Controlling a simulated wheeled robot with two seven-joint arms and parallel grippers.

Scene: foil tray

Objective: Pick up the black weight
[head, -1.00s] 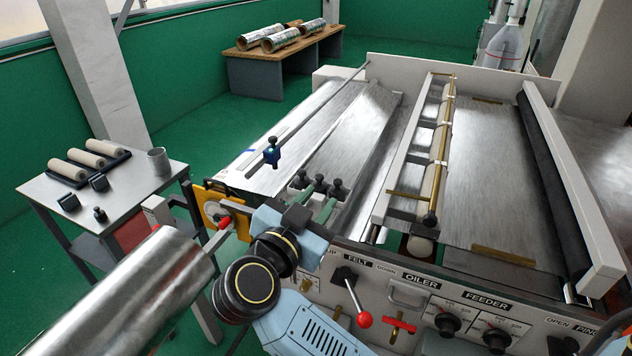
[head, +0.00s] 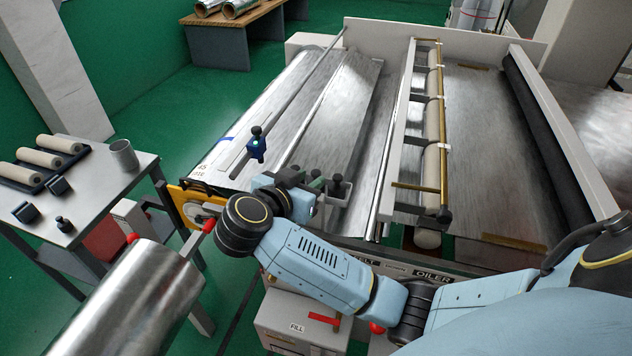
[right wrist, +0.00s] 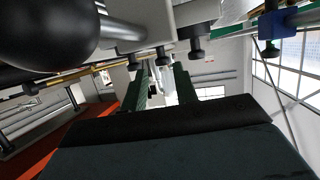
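Several black knobbed pieces stand in a light grey holder on the near edge of the machine; one black weight (head: 337,179) shows at the right of the holder. Another small black knobbed piece (head: 64,224) stands on the side table. I cannot tell which one is meant. My right gripper (head: 318,184) is at the holder, partly hidden by its own wrist. In the right wrist view its two dark green fingers (right wrist: 162,78) are apart, with a black knob (right wrist: 161,56) near their tips, not visibly gripped. My left gripper is out of view.
A blue clamp (head: 256,148) with a black knob sits on the bar left of the holder. The side table (head: 100,200) carries pale rollers, black blocks and a grey cup (head: 124,155). A large foil roll (head: 130,305) lies at the near left. Green floor is open behind.

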